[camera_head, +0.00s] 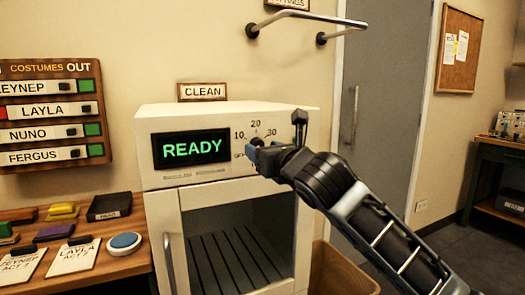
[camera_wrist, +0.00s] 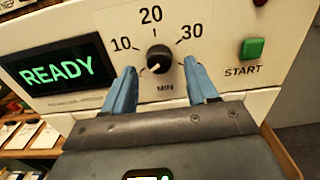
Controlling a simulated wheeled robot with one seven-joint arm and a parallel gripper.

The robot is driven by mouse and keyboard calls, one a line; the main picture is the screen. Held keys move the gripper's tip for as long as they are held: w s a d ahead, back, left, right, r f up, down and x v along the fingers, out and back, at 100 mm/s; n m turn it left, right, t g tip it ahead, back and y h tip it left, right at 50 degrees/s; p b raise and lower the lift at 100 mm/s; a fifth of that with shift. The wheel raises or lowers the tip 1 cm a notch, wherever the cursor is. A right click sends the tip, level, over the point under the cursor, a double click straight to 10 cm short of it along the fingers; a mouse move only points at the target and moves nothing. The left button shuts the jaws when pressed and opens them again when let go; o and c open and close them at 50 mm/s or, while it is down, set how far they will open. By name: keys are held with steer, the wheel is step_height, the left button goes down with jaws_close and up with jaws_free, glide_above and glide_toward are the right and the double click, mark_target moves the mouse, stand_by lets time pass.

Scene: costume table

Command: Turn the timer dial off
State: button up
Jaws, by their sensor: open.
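The timer dial (camera_wrist: 159,58) is a small round black knob on the white machine's front panel, with 10, 20 and 30 printed around it and MIN below. Its pale mark seems to point to the lower left. In the head view an "OF..." label shows at the dial's lower left, partly covered by my gripper (camera_head: 252,152); the dial is mostly hidden there. In the wrist view my gripper (camera_wrist: 160,66) is open, with one blue finger on each side of the dial. Gaps show between the fingers and the knob.
A green READY display (camera_head: 192,148) is left of the dial. A green START button (camera_wrist: 252,48) is to its right. The machine's door (camera_head: 235,240) is below. A metal rail (camera_head: 305,17) is on the wall above. A table (camera_head: 110,268) with cards and colored items stands left.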

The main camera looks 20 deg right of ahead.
steer(key=s, duration=0.6)
steer(key=shift+s+b, duration=0.2)
steer(key=shift+b, duration=0.1)
steer(key=s+a+f+m+p, duration=0.1)
steer(key=s+a+f+m, duration=0.4)
steer(key=s+f+m, duration=0.5)
steer(key=s+a+f+m+p, duration=0.2)
steer(key=s+a+f+m, duration=0.4)
steer(key=m, duration=0.8)
steer(key=s+f+m+g, duration=0.1)
steer(key=s+f+m, duration=0.25)
steer(key=s, duration=0.45)
steer(key=s+f+m, duration=0.3)
steer(key=s+m, duration=0.1)
steer(key=s, duration=0.4)
steer(key=s+d+m+g+p, duration=0.1)
steer(key=s+d+m, duration=0.1)
steer(key=s, duration=0.6)
steer(key=s+d+m+g, duration=0.1)
steer(key=s+d, duration=0.3)
steer(key=s, duration=0.5)
steer(key=shift+s+d+r+m+p, duration=0.15)
steer(key=shift+r+m+p, duration=0.2)
steer(key=shift+m, duration=0.5)
steer(key=shift+f, duration=0.1)
